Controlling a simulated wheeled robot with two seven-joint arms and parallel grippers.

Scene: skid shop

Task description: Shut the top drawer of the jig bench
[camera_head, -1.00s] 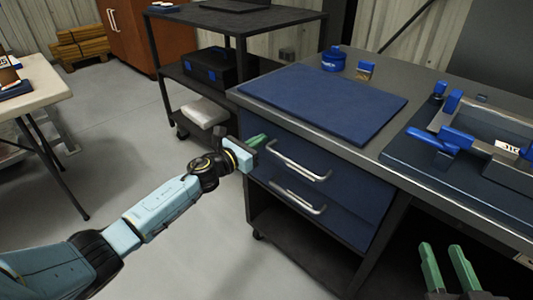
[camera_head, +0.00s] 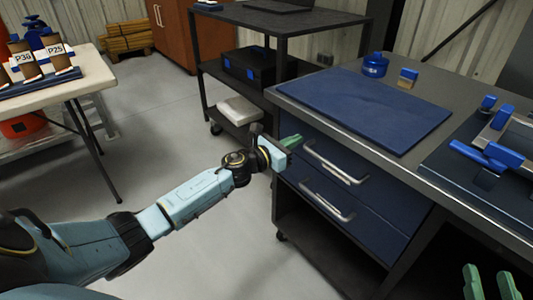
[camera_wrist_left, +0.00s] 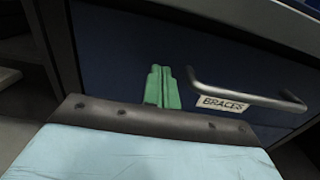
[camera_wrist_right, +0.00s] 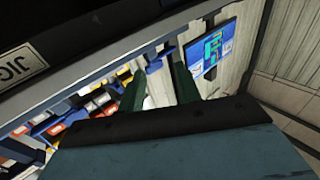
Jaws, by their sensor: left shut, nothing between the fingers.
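The jig bench's top drawer (camera_head: 385,190) has a dark blue front with a silver bar handle (camera_head: 335,162). Its front looks about flush with the lower drawer (camera_head: 375,232); a small gap cannot be ruled out. In the left wrist view, the top drawer front (camera_wrist_left: 120,50) has a "BRACES" label (camera_wrist_left: 223,104) under the handle (camera_wrist_left: 245,94). My left gripper (camera_head: 293,141) is shut and empty, its green fingertips (camera_wrist_left: 162,88) at the drawer front left of the handle. Whether they touch is unclear. My right gripper (camera_head: 490,283) is open, low at the right, away from the drawers.
The bench top holds a blue mat (camera_head: 365,108), a blue round tin (camera_head: 375,65) and a jig with blue clamps (camera_head: 490,155). A dark shelf cart (camera_head: 280,20) stands behind left. A white table (camera_head: 85,88) is at far left. Open floor lies between.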

